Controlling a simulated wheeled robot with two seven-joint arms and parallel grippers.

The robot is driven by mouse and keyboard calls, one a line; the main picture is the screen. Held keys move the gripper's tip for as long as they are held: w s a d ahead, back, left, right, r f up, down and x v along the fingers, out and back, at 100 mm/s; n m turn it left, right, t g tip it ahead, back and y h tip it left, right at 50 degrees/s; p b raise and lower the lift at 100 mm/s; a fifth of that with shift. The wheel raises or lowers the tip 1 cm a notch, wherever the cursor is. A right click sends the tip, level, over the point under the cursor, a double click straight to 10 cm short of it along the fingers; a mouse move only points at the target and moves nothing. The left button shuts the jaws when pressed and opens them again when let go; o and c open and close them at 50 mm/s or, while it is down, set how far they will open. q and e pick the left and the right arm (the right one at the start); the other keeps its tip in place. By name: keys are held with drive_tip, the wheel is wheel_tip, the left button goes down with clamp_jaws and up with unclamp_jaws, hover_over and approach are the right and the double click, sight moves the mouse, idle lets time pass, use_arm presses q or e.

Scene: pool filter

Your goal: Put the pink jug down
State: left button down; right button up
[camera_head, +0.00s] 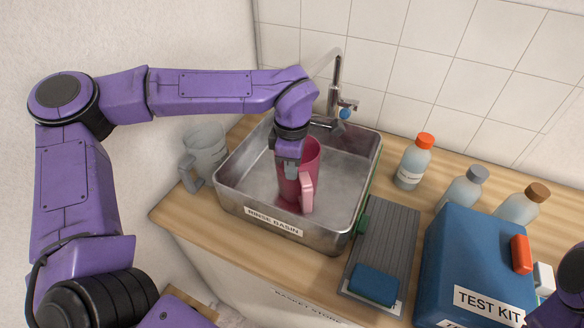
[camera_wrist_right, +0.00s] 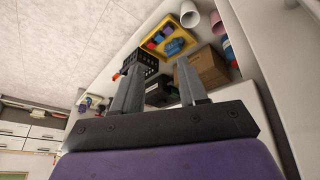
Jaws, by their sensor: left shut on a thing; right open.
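The pink jug (camera_head: 311,157) is upright inside the metal rinse basin (camera_head: 272,226), with its pale pink handle facing the front right. My left gripper (camera_head: 288,172) reaches down from above and is shut on the jug at its left side. The fingers hide part of the jug's wall. I cannot tell whether the jug's base touches the basin floor. My right gripper (camera_wrist_right: 158,85) is open and empty in the right wrist view, away from the jug.
A grey jug (camera_head: 206,150) stands left of the basin and a tap (camera_head: 337,95) behind it. Right are a ribbed grey board (camera_head: 391,232) with a blue sponge (camera_head: 374,285), several bottles and a blue test kit (camera_head: 468,262). The right wrist view shows a yellow tray (camera_wrist_right: 190,42) and a cardboard box (camera_wrist_right: 205,70).

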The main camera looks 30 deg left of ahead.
use_arm(q)
drive_tip(key=shift+f, duration=0.1)
drive_tip(key=c, duration=1.3)
unclamp_jaws()
drive_tip(key=shift+w, duration=0.1)
drive_tip(key=shift+o, duration=0.2)
wheel_tip(320, 180, up, 12)
drive_tip(key=shift+b, duration=0.35)
